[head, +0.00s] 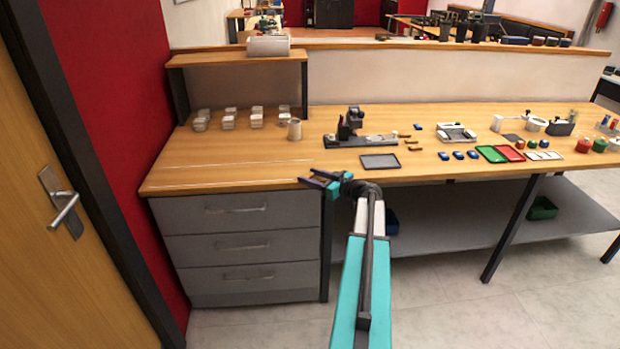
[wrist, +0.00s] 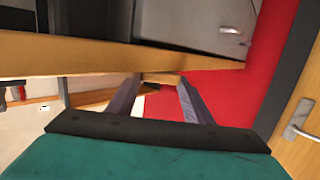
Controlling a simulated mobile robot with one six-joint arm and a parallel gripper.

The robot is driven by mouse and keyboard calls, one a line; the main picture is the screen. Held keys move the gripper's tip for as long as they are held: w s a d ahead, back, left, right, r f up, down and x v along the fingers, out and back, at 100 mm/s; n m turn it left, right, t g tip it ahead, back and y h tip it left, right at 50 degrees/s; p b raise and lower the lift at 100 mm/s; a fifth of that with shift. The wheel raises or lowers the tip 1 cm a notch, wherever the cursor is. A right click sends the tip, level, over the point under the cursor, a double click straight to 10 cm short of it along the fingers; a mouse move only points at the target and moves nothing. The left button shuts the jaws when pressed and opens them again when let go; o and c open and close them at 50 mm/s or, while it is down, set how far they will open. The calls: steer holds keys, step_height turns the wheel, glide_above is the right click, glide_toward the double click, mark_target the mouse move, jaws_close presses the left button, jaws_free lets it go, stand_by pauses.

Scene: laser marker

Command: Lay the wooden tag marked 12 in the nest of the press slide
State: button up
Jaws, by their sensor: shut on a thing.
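My gripper (head: 306,177) is beyond the front edge of the bench top, above the drawer unit's right end in the head view. In the wrist view its two grey fingers (wrist: 160,80) are shut on a small wooden piece (wrist: 160,76), seen edge-on, which looks like a wooden tag; no number is readable. The dark press (head: 352,124) stands farther back on the bench, right of my gripper. Its slide (head: 378,140) extends to the right along the base; the nest is too small to make out. Small brown wooden tags (head: 415,149) lie right of the press, their marks unreadable.
A dark flat tray (head: 380,161) lies in front of the press. A beige cup (head: 295,129) and several small clear boxes (head: 228,121) stand to the left. Blue pieces (head: 458,155) and green and red trays (head: 493,153) are at right. The bench's front left is clear.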

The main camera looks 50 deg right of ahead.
steer(key=shift+f, duration=0.1)
steer(key=o, duration=1.1)
steer(key=shift+s, duration=0.3)
steer(key=s, duration=0.3)
steer(key=s+r+b, duration=0.1)
steer(key=s, duration=0.3)
steer(key=s+d+r, duration=0.1)
steer(key=s, duration=0.3)
steer(key=shift+s, duration=0.15)
steer(key=shift+c, duration=0.5)
